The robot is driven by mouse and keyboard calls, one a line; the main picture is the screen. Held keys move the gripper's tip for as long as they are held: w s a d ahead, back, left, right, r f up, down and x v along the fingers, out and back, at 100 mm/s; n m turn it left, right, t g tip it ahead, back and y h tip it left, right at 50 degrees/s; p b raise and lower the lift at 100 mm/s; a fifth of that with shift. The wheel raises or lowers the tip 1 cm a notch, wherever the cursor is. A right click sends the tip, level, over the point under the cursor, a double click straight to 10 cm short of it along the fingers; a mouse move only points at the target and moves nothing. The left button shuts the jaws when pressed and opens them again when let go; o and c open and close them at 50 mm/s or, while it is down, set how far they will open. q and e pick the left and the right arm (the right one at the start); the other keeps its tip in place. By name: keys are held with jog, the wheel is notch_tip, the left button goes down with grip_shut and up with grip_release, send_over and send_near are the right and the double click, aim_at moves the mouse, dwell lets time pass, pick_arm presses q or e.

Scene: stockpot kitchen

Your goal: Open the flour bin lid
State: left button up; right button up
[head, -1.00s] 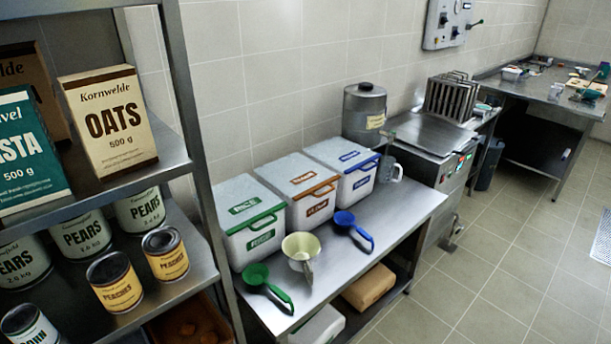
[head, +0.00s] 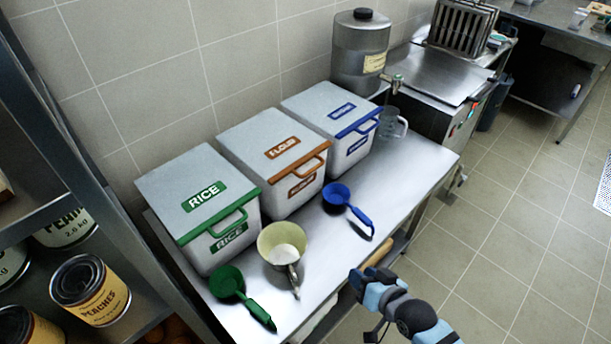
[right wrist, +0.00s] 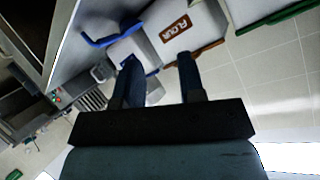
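The flour bin (head: 245,140) is a white box with a brown handle and brown labels, in the middle of a row of three bins in the head view. Its lid is closed. Its brown FLOUR label (right wrist: 175,28) shows beyond my fingers in the right wrist view. My right gripper (head: 370,275) is in front of the steel table's front edge, to the lower right of the flour bin and apart from it. In the right wrist view the right gripper (right wrist: 158,65) has its two fingers spread with nothing between them. My left gripper is not in view.
The rice bin (head: 175,180) stands left of the flour bin and a blue-handled bin (head: 315,108) right of it. In front lie a green scoop (head: 230,285), a cream scoop (head: 280,240) and a blue scoop (head: 338,195). A shelf with cans (head: 90,285) stands at left.

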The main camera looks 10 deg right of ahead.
jog(key=w+d+r+m+t+y+b, duration=0.1)
jog(key=w+r+m+y+b, duration=0.15)
jog(key=w+m+b, duration=0.65)
jog(key=m+y, duration=0.1)
jog(key=y, duration=0.1)
send_near(315, 167)
jog(key=shift+h, duration=0.25)
jog(key=b+x, duration=0.1)
jog(key=x, duration=0.9)
jog(key=shift+a+f, duration=0.2)
grip_shut()
